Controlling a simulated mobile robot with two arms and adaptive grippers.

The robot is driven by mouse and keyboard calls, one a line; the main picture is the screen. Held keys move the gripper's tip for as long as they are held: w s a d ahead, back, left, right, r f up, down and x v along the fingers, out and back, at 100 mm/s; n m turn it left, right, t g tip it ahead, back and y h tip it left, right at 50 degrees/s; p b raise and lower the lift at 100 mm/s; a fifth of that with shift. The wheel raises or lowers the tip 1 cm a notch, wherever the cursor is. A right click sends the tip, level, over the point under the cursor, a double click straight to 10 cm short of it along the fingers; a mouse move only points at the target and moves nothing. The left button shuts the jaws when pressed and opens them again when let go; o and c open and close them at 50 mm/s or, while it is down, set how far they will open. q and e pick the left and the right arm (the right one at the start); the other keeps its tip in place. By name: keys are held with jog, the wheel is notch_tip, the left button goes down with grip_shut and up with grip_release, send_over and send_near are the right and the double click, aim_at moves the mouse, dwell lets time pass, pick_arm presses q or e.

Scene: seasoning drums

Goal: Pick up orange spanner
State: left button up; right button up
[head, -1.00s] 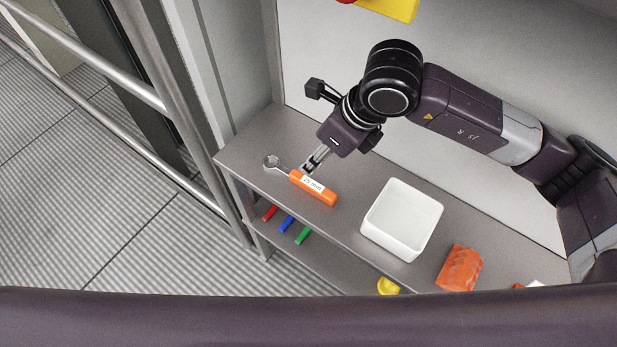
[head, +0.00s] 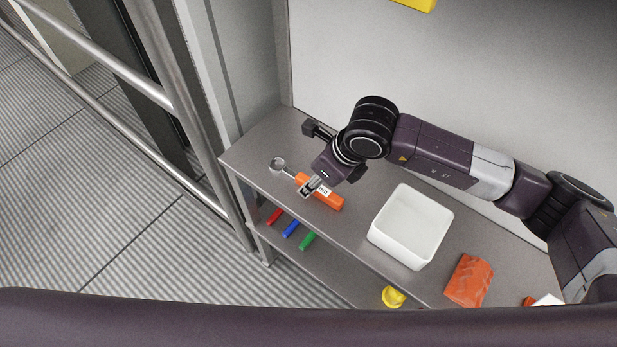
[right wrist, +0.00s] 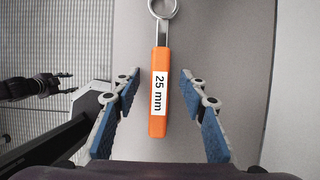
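The orange spanner (head: 331,200) lies on the upper grey shelf, its metal ring end pointing to the upper left. In the right wrist view its orange handle (right wrist: 158,124) carries a white "25 mm" label. My right gripper (head: 309,187) is over the handle and hides part of it. In the right wrist view my right gripper (right wrist: 160,108) is open, with a blue-padded finger on each side of the handle and gaps on both sides. A dark gripper, apparently my left gripper (right wrist: 45,85), shows small at the left edge there; its opening is unclear.
A white open box (head: 410,228) stands right of the spanner on the upper shelf (head: 265,140), with an orange-red block (head: 468,281) beyond it. Red, blue and green (head: 308,241) pieces and a yellow item (head: 393,297) lie on the lower shelf. A metal railing (head: 110,65) is at left.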

jog(key=shift+x, duration=0.75)
jog(key=shift+c, duration=0.6)
grip_shut()
